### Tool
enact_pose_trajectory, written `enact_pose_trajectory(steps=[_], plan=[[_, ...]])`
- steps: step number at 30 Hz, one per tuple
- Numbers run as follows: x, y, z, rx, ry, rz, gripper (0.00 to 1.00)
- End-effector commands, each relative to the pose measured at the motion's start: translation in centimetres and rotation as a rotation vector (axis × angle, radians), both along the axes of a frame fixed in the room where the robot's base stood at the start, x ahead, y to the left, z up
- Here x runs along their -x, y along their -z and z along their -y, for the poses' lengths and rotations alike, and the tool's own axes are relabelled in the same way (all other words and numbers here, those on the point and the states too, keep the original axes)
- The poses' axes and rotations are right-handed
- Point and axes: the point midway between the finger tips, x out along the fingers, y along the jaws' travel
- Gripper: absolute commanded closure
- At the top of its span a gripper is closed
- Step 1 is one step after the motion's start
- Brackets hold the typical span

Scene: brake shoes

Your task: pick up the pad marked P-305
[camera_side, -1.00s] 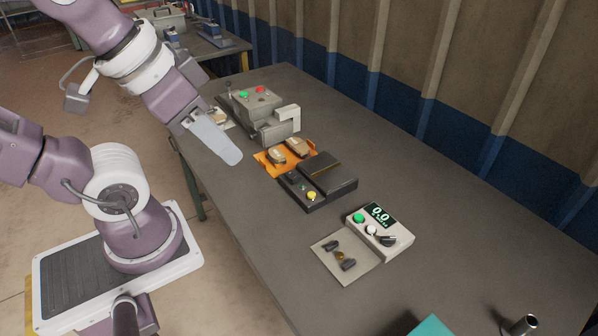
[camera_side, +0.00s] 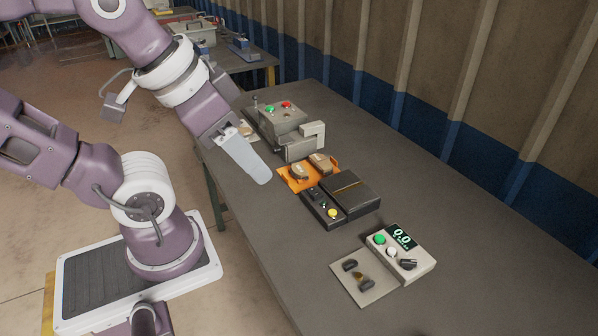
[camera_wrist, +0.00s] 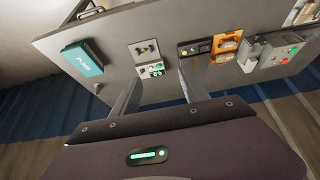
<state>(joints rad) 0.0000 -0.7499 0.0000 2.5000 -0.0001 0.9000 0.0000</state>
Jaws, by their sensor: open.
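A teal block (camera_wrist: 82,60) lies at the left of the table in the wrist view. White lettering on it seems to read P-305, but it is small and turned. It is outside the side view. Two brownish pads (camera_side: 299,172) lie on an orange tray (camera_side: 290,187); I can read no marking on them. My gripper (camera_side: 262,179) is above the table beside the orange tray. In the wrist view my gripper (camera_wrist: 157,77) shows two fingers spread apart with nothing between them.
A grey machine (camera_side: 284,118) with red and green buttons stands behind the tray. A black box (camera_side: 350,196) sits beside it. A unit with a 0.0 display (camera_side: 404,238) and a plate (camera_side: 352,289) with small dark parts are nearer. The right side is bare table (camera_side: 480,240).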

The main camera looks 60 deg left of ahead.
Motion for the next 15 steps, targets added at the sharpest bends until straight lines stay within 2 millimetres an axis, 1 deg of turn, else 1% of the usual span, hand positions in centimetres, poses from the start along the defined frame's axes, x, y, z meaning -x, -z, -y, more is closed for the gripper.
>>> enact_pose_trajectory(steps=[4,5,7,8,11,12,14,15], plan=[[-0.1,0.0,-0.1,-0.005,0.002,-0.004,0.47],[-0.2,0.1,-0.3,-0.016,0.006,-0.015,0.47],[-1.2,0.7,-1.4,-0.077,0.031,-0.074,0.47],[-1.9,1.0,-2.2,-0.119,0.051,-0.114,0.47],[-4.9,3.1,-5.8,-0.312,0.155,-0.285,0.47],[-6.3,4.1,-7.4,-0.395,0.207,-0.356,0.47],[-8.5,5.8,-9.6,-0.517,0.298,-0.461,0.47],[-9.9,7.0,-11.1,-0.598,0.363,-0.53,0.47]])
